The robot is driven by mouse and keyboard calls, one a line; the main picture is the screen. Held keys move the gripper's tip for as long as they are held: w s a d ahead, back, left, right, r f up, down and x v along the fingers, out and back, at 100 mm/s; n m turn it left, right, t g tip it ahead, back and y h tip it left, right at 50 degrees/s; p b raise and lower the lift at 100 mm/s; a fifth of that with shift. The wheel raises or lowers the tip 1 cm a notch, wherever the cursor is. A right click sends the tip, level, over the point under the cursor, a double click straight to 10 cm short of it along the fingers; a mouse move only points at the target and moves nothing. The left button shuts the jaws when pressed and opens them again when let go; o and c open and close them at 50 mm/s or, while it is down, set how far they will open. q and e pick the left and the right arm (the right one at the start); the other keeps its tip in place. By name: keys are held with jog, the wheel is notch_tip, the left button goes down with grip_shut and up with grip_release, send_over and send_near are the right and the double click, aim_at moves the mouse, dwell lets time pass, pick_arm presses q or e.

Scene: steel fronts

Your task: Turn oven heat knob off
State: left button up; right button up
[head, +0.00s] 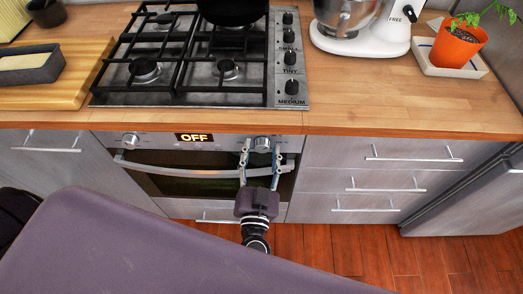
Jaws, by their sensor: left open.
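The oven (170,188) is set under the counter, with its door shut and a horizontal bar handle. Its control strip carries a left knob (130,140), a right knob (262,144) and a lit display (194,138) reading "OFF". Which knob is the heat knob is not labelled legibly. My left gripper (261,150) is open in front of the oven's right end, its two fingers appearing on either side of the right knob. I cannot tell whether they touch it. My right gripper is not in view.
A gas hob (180,98) with a black pot (231,10) and its own knobs sits above the oven. A stand mixer (358,40), a potted plant (458,45) and a tray (27,65) stand on the counter. Drawers (390,205) flank the oven on the right. Wooden floor is clear at right.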

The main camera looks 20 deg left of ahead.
pick_arm(q)
jog(key=c, duration=1.2)
jog(key=shift+o, duration=0.2)
